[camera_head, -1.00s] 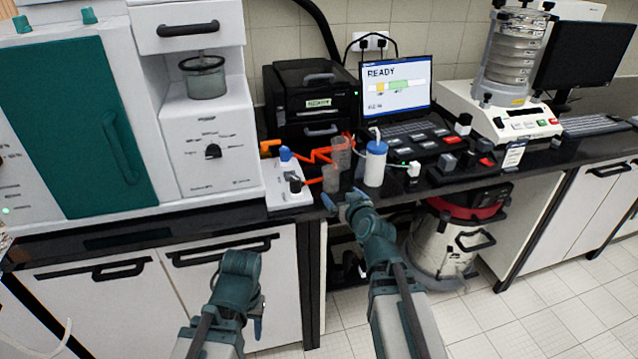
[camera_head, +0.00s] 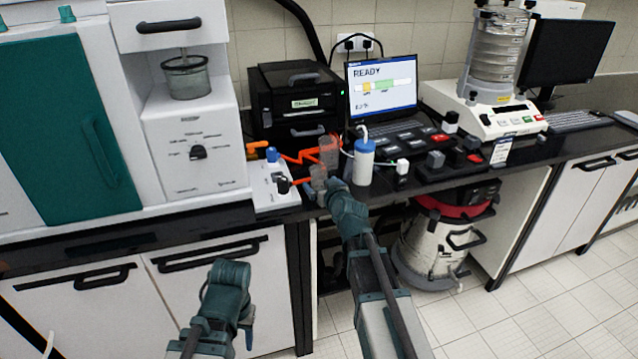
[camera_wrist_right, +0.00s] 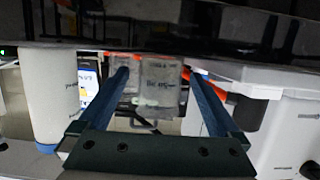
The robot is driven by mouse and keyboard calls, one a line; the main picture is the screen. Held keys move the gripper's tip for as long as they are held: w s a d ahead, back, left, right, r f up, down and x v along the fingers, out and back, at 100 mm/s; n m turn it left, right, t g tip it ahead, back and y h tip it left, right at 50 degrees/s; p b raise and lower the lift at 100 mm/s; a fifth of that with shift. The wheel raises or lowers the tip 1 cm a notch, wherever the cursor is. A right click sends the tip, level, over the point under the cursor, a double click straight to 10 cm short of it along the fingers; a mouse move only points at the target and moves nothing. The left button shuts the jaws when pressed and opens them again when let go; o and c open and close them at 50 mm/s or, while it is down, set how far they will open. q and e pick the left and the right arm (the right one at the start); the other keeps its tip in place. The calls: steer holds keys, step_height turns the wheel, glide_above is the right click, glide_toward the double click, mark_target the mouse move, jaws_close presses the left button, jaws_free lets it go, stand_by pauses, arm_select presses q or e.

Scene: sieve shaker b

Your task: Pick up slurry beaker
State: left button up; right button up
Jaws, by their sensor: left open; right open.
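Two small translucent grey beakers stand on the black bench. The nearer beaker (camera_head: 318,177) is partly hidden by my right gripper (camera_head: 326,191), and the other beaker (camera_head: 328,149) stands just behind it. I cannot tell for sure which one is the slurry beaker. In the right wrist view, my right gripper (camera_wrist_right: 157,78) is open, and the nearer beaker (camera_wrist_right: 161,88) shows between its two blue fingers, with no clear contact. My left gripper (camera_head: 247,337) hangs low in front of the cabinets, away from the beakers, its fingers mostly hidden.
A white bottle with a blue cap (camera_head: 364,160) stands close right of the beakers. A white device with a blue knob (camera_head: 272,184) and an orange holder (camera_head: 292,158) are at the left. The laptop (camera_head: 381,88) is behind. The bench's front edge is close.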

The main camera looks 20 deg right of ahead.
mark_target(316, 178)
steer(key=b+x, duration=0.1)
steer(key=x, duration=0.4)
steer(key=shift+w+r, duration=0.1)
steer(key=shift+w, duration=0.05)
steer(key=c, duration=1.4)
